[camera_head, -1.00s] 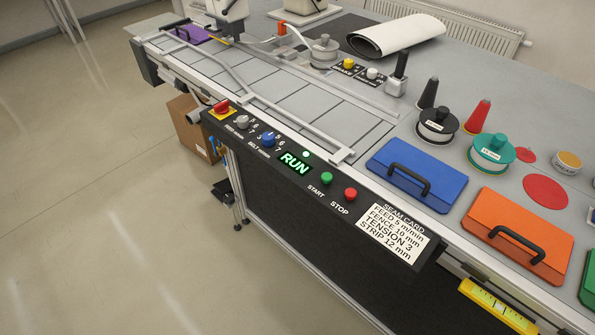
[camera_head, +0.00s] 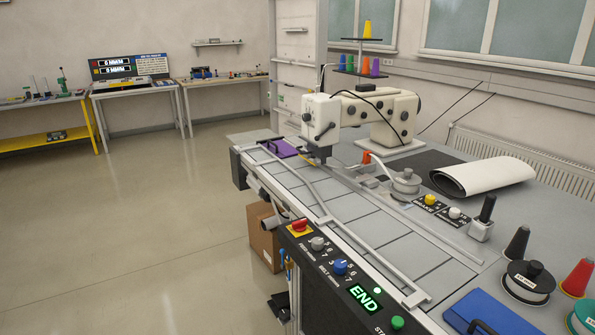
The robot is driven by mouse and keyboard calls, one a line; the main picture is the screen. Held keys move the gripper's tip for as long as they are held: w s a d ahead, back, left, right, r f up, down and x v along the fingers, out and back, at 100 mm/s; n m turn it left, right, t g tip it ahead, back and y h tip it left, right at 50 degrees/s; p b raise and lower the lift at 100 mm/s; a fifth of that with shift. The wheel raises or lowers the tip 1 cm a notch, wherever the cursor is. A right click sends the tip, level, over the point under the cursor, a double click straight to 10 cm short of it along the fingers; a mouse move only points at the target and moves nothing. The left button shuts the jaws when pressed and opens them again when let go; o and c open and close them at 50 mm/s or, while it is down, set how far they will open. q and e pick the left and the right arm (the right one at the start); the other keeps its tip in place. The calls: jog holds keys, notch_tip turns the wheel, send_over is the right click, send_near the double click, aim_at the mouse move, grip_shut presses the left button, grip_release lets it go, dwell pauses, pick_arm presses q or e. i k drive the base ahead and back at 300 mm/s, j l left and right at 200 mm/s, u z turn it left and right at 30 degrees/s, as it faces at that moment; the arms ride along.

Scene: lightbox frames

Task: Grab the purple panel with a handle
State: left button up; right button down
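The purple panel (camera_head: 282,148) lies flat at the far left end of the belt table, just left of the sewing machine (camera_head: 362,118). Its dark handle (camera_head: 271,147) shows on its left part. A yellow strip (camera_head: 308,163) lies at its right edge, close to the machine's needle area. Neither of my grippers is in view.
The belt (camera_head: 365,215) runs toward me between metal rails. The control panel (camera_head: 340,268) on the front edge reads END. A blue panel with a handle (camera_head: 490,318) lies at the lower right. A cardboard box (camera_head: 262,235) stands on the floor under the table. The floor (camera_head: 150,240) at left is open.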

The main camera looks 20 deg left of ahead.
aim_at(283, 149)
jog(key=i+j, duration=0.15)
jog(key=j, duration=0.15)
jog(key=i+j, duration=0.2)
jog(key=j, duration=0.15)
jog(key=i+j+z, duration=0.1)
jog(key=j, duration=0.2)
jog(key=i+j, duration=0.25)
jog(key=j+z, duration=0.05)
jog(key=j, duration=0.05)
